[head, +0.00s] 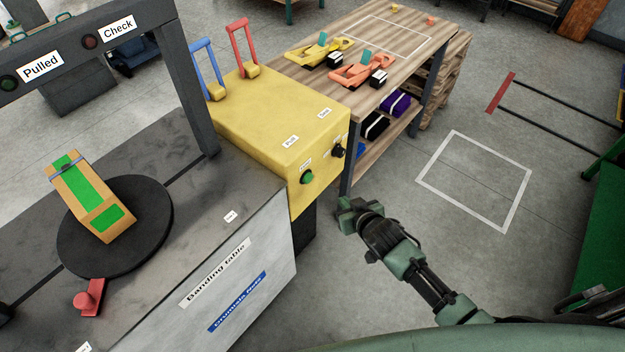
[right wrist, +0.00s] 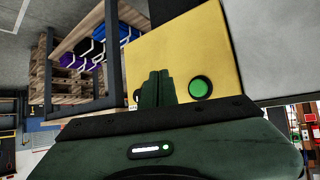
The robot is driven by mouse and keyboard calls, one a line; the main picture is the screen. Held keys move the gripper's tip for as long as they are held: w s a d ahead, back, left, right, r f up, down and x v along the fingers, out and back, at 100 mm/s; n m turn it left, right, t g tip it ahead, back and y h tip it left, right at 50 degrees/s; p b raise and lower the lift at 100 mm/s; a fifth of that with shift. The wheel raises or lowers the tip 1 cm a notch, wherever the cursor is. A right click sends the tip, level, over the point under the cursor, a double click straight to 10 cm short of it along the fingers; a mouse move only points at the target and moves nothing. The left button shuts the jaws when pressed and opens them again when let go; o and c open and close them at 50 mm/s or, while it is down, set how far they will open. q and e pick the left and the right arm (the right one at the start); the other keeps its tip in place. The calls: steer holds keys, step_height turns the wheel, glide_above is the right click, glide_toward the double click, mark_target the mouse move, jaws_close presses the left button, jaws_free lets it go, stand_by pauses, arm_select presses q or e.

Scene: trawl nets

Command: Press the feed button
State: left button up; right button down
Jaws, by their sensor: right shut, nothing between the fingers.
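A round green button (head: 307,177) sits on the front face of the yellow machine box (head: 268,125), with a small white label above it too small to read surely. A black knob (head: 338,150) is to its right. My right gripper (head: 350,208) is shut and empty, in front of the box and to the right of the green button in the head view. In the right wrist view the green button (right wrist: 201,88) shows just right of the shut fingertips (right wrist: 158,84), apart from them in the picture. My left gripper is not in view.
The banding table (head: 215,235) carries a black turntable (head: 157,205) with a strapped cardboard box (head: 88,190) on it. A wooden bench (head: 425,50) with yellow and orange tools stands behind.

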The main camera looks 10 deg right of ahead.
mark_target(308, 178)
steer(key=w+a+b, duration=0.4)
steer(key=w+a, duration=0.1)
steer(key=w, duration=0.2)
steer(key=shift+a, duration=0.2)
steer(key=shift+a, duration=0.1)
stand_by(2.2)
steer(key=shift+w+a, duration=0.2)
steer(key=shift+w, duration=0.1)
steer(key=shift+w+a, duration=0.3)
steer(key=shift+w, duration=0.1)
stand_by(1.0)
steer(key=shift+s+d, duration=0.1)
steer(key=shift+s+d+p, duration=0.45)
steer(key=shift+s+p, duration=0.2)
